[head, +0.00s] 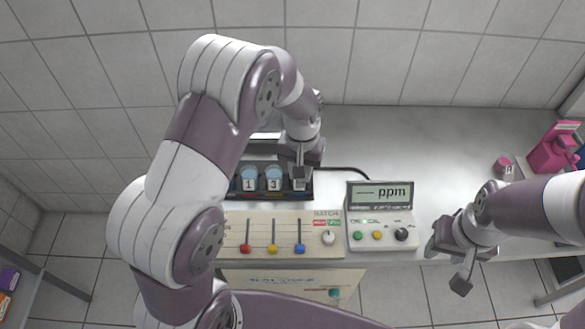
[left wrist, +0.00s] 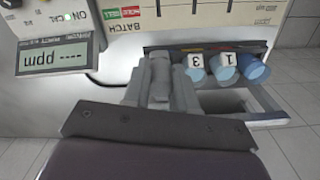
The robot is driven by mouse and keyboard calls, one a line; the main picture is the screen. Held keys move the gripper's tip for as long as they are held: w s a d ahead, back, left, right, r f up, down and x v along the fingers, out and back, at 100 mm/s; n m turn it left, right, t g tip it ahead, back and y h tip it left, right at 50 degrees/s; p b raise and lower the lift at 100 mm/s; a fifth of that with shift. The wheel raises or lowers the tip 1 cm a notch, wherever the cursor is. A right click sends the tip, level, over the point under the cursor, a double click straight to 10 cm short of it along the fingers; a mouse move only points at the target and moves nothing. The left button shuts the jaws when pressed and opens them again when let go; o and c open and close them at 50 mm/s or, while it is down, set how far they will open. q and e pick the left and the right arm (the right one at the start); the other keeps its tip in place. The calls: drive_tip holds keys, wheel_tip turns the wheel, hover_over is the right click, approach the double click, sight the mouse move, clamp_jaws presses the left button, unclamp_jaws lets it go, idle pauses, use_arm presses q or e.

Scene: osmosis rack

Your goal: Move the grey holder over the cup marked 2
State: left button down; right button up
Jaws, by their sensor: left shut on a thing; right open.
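The left gripper (head: 301,183) is over the right end of a dark rack, beside the cups. It is shut on a grey piece (left wrist: 160,75), seemingly the grey holder, mostly hidden by the gripper. Blue cups marked 1 (head: 248,180) and 3 (head: 273,180) stand left of it in the head view. The left wrist view shows cup 3 (left wrist: 196,68), cup 1 (left wrist: 225,68) and another blue cup (left wrist: 256,70) with no readable mark. I see no 2. My right gripper (head: 448,265) is open and empty, right of the ppm meter.
A panel (head: 262,235) with red, yellow and blue sliders stands in front of the rack. A ppm meter (head: 380,228) with knobs is to its right. A pink thing (head: 552,152) and a round pink item (head: 503,165) are far right. The middle-right counter (head: 420,140) is clear.

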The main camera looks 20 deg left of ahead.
drive_tip(key=shift+d, duration=0.1)
use_arm(q)
drive_tip(key=c, duration=1.2)
unclamp_jaws()
drive_tip(key=o, duration=0.3)
drive_tip(key=shift+w+d, duration=0.1)
drive_tip(key=shift+d, duration=0.05)
drive_tip(key=shift+w+d+f, duration=0.1)
drive_tip(key=shift+w+d, duration=0.05)
drive_tip(key=shift+r, duration=0.35)
wheel_tip(320, 180, up, 6)
drive_tip(key=shift+b, duration=0.85)
wheel_tip(320, 180, up, 6)
drive_tip(key=p, duration=0.3)
use_arm(e)
drive_tip(key=shift+w+d+r, duration=0.1)
drive_tip(key=shift+w+r, duration=0.05)
drive_tip(key=shift+r, duration=0.6)
use_arm(q)
drive_tip(key=shift+w, duration=0.1)
